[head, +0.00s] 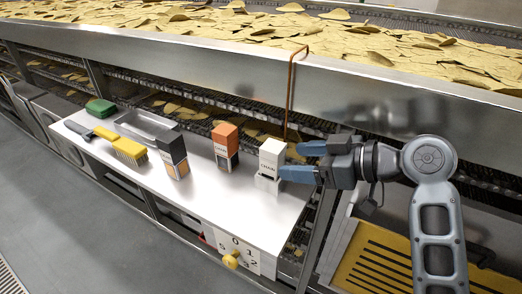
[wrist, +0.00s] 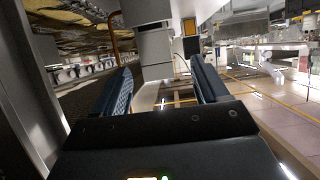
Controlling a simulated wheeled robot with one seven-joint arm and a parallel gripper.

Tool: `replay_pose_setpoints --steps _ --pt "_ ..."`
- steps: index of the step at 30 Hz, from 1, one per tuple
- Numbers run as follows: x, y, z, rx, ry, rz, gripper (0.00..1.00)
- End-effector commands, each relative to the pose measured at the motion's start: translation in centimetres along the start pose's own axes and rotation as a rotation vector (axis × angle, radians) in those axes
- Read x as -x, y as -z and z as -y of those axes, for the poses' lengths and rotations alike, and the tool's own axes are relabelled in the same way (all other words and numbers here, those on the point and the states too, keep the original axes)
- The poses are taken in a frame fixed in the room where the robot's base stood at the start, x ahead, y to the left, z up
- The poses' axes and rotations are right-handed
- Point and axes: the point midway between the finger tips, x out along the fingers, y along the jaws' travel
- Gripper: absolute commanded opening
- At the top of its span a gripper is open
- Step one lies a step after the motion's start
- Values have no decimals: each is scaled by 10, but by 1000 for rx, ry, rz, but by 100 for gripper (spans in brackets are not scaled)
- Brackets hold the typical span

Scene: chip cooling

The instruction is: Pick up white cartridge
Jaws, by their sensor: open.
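The white cartridge (head: 271,158), a small upright box with dark lettering, stands near the right end of the metal shelf. My gripper (head: 290,161) comes in from the right with its two blue fingers spread. One fingertip is behind the cartridge's right side and the other in front of it; I cannot tell whether either touches. In the wrist view a pale block that looks like the cartridge (wrist: 155,44) stands ahead between the tips of my open gripper (wrist: 160,67). Nothing is held.
An orange-topped cartridge (head: 225,146) and a black-and-orange one (head: 173,153) stand left of the white cartridge. A yellow brush (head: 130,151), a green item (head: 100,108) and a metal tray (head: 147,125) lie farther left. A copper rod (head: 290,95) rises behind the white cartridge.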

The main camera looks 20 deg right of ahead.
Motion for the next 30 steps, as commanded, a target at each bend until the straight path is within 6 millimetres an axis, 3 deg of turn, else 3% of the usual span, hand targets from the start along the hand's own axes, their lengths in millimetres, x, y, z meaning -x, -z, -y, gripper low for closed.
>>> replay_pose_setpoints --steps 7,24,30 --pt "-9 4 0 7 12 -4 73" --pt "-75 3 2 7 9 -3 73" --pt "-79 2 2 7 8 -3 73"
